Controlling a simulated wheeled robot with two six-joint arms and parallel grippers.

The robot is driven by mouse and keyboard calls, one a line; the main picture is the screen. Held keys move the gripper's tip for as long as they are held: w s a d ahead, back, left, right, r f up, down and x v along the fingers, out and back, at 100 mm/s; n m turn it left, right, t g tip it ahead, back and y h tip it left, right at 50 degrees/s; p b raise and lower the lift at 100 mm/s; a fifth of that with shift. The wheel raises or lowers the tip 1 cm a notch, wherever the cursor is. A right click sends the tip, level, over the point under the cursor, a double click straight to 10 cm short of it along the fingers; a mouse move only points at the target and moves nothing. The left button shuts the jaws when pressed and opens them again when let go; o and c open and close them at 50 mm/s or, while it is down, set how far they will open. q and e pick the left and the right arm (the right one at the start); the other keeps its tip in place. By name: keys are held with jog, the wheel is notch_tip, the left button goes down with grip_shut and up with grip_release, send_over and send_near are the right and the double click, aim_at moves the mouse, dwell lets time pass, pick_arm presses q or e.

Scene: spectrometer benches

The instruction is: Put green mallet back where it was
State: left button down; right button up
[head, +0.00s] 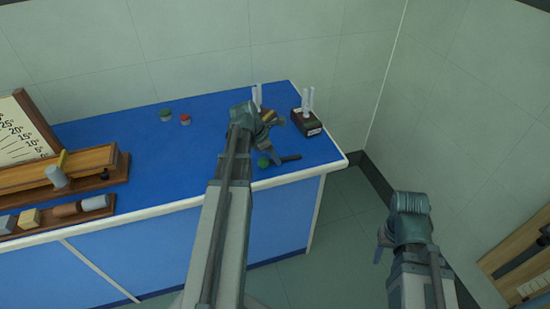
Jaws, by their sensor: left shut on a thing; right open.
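The green mallet (263,162) shows its green head and what looks like a dark handle reaching right, near the front right edge of the blue bench top (150,150). My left gripper (271,154) comes down over it from behind and is shut on the mallet. The wrist and arm hide part of the grip, and I cannot tell whether the mallet touches the bench. My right gripper (381,245) is open and empty, off the bench to the right, mostly hidden by its own wrist.
A dark block with white uprights (306,124) stands at the bench's right end, with brown items (268,117) beside it. Green (166,115) and red (185,119) small pieces lie at the back. Wooden racks (60,170) and a scale board (22,130) fill the left. The middle is clear.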

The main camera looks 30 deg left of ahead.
pick_arm(q)
jog(key=c, duration=0.8)
grip_release()
jog(key=shift+c, duration=0.2)
jog(key=shift+s+a+r+p, duration=0.1)
jog(key=shift+a+r+p, duration=0.05)
jog(key=shift+r+p, duration=0.55)
jog(key=p+v, duration=0.9)
jog(key=shift+s+a+r, duration=0.1)
jog(key=shift+s+r, duration=0.05)
jog(key=shift+r, duration=0.25)
jog(key=shift+s+a+r+p, duration=0.2)
jog(key=shift+r+p, duration=0.15)
jog(key=shift+p, duration=0.2)
jog(key=shift+d, duration=0.1)
